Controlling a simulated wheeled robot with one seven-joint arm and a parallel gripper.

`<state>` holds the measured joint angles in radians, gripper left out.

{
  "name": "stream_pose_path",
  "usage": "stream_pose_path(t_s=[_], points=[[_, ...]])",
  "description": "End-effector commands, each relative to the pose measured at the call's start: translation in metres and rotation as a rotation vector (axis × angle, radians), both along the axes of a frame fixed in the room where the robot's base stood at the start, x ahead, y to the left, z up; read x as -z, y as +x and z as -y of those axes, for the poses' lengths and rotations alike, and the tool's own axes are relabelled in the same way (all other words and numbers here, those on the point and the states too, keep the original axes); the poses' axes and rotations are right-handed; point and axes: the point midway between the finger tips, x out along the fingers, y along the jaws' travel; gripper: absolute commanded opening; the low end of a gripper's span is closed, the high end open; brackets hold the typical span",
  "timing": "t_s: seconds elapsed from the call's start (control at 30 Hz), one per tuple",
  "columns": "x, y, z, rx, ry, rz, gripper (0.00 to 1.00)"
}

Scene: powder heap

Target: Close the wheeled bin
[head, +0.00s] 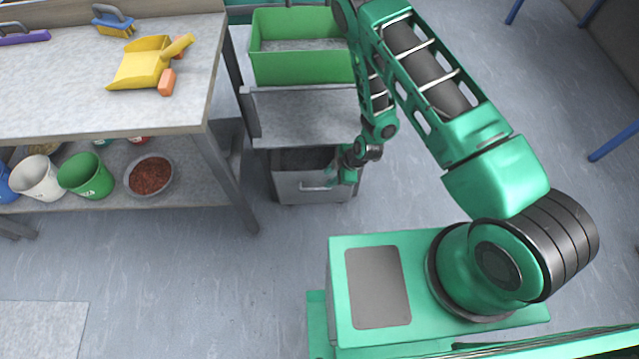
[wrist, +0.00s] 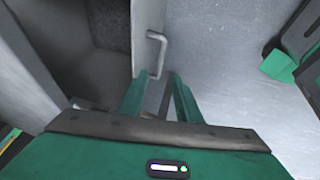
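The grey wheeled bin (head: 296,188) sits low beneath the shelf unit and juts out at the front, with its dark inside showing from above. Its pale bar handle (head: 316,187) is on the front face. My gripper (head: 345,172) is at the right part of that front, close to the handle. In the wrist view the handle (wrist: 156,52) stands just ahead of my gripper (wrist: 160,76). The two green fingers are apart, with the handle's near end about between their tips. Contact cannot be told. The bin's wheels are not visible.
A green crate (head: 300,68) stands on the unit above a grey shelf (head: 300,112). To the left, a workbench (head: 60,100) carries a yellow dustpan (head: 140,65) and brushes, with several buckets below. The floor (head: 200,280) in front is clear.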

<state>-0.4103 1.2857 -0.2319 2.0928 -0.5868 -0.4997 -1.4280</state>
Motion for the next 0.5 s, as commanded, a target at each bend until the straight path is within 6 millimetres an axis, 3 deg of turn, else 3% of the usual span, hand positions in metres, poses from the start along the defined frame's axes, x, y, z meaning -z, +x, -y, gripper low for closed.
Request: stream_pose_path(t_s=[0.27, 0.5], points=[[0.024, 0.001, -0.003, -0.004, 0.002, 0.006, 0.31], [0.063, 0.009, -0.015, 0.002, 0.002, 0.005, 0.31]])
